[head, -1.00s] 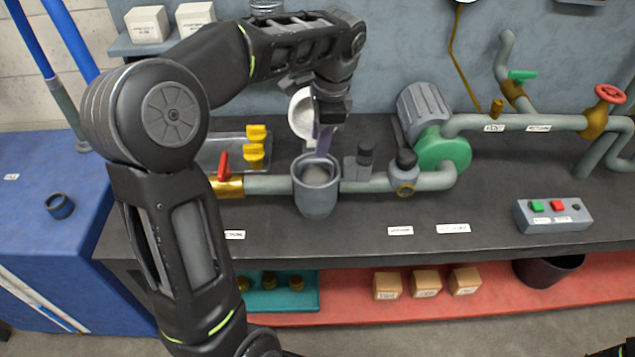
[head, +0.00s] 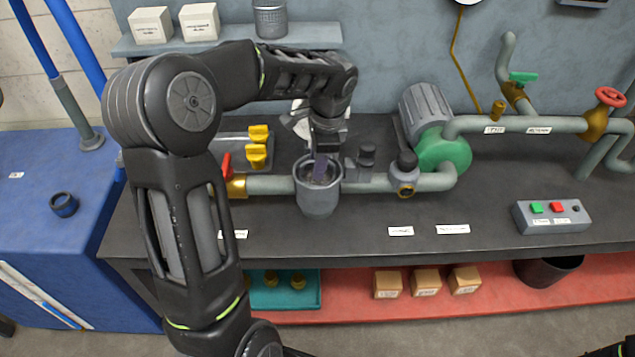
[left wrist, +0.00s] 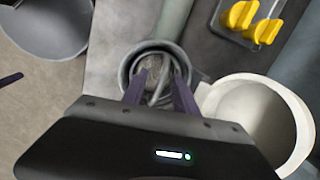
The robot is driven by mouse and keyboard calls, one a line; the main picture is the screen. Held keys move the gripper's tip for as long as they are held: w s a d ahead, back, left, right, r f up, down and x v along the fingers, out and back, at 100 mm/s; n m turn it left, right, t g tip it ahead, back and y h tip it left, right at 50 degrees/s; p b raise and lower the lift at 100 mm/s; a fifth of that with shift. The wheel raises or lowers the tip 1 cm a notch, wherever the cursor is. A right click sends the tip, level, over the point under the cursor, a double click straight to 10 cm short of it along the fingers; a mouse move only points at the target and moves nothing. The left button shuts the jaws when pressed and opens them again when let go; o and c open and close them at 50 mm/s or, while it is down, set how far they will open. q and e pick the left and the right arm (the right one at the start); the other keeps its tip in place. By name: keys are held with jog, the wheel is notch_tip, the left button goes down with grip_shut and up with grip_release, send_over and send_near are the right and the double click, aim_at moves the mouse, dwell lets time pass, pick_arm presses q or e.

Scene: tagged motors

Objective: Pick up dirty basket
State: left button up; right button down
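A grey cup-shaped strainer housing (head: 318,198) stands open-topped in the pipe line on the bench. In the left wrist view the housing (left wrist: 127,72) holds a grey basket (left wrist: 152,68) with a loop handle, which I take as the dirty basket. My left gripper (left wrist: 159,88) points down with its purple fingertips in the housing's mouth. The fingers are apart, one on each side of the handle, and I see no clear grip. In the head view the left gripper (head: 320,168) hides most of the basket. My right gripper is out of view; only a dark arm part shows at bottom right.
A white round container (left wrist: 262,115) stands close beside the housing. A tray with yellow parts (head: 257,145) is behind left. A grey mesh basket (head: 270,20) stands on the back shelf. A red-handled valve (head: 228,172) and green pump (head: 440,150) flank the housing.

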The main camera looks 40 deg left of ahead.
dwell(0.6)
pick_arm(q)
grip_shut()
dwell(1.2)
